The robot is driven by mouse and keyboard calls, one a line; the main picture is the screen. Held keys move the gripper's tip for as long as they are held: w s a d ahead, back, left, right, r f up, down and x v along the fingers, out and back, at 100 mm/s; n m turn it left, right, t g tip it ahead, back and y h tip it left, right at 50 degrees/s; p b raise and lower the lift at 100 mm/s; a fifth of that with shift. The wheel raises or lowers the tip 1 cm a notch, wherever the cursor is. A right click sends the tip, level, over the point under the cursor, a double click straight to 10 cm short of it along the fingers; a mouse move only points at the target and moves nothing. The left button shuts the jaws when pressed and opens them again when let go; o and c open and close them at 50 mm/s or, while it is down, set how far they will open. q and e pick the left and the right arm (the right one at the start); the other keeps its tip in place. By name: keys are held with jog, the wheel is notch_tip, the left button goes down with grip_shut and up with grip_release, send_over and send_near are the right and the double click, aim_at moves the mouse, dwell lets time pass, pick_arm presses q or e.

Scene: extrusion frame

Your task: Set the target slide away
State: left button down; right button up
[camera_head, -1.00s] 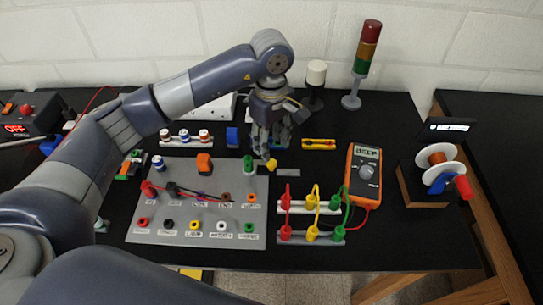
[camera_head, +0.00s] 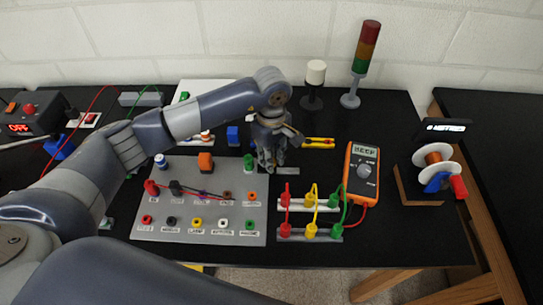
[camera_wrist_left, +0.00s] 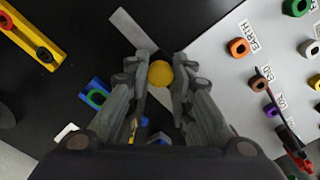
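A flat grey strip (camera_head: 287,171) lies on the black table just right of the grey socket panel; it also shows in the left wrist view (camera_wrist_left: 128,28). I take it as the slide's track. A round yellow knob (camera_wrist_left: 160,73) stands at the strip between the fingertips of my left gripper (camera_wrist_left: 161,62). In the head view my left gripper (camera_head: 270,166) points down beside the panel and hides the knob. Its fingers flank the knob closely, but whether they press on it is unclear. My right gripper is not in view.
The grey panel (camera_head: 190,216) with sockets is close on the left. Cabled terminal strips (camera_head: 308,205) and an orange multimeter (camera_head: 361,175) are to the right. A yellow holder (camera_head: 318,143), a white-topped post (camera_head: 314,80) and a signal tower (camera_head: 361,65) stand behind.

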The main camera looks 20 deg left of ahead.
pick_arm(q)
jog(key=shift+w+d+f+b, duration=0.1)
jog(key=shift+d+b, duration=0.25)
jog(key=shift+b, duration=0.05)
jog(key=d+b, duration=0.2)
jog(key=shift+w+d, duration=0.35)
jog(key=shift+w, duration=0.05)
jog(key=shift+d, duration=0.15)
jog(key=c, duration=1.4)
grip_release()
jog(key=shift+o, duration=0.2)
jog(key=shift+r, duration=0.2)
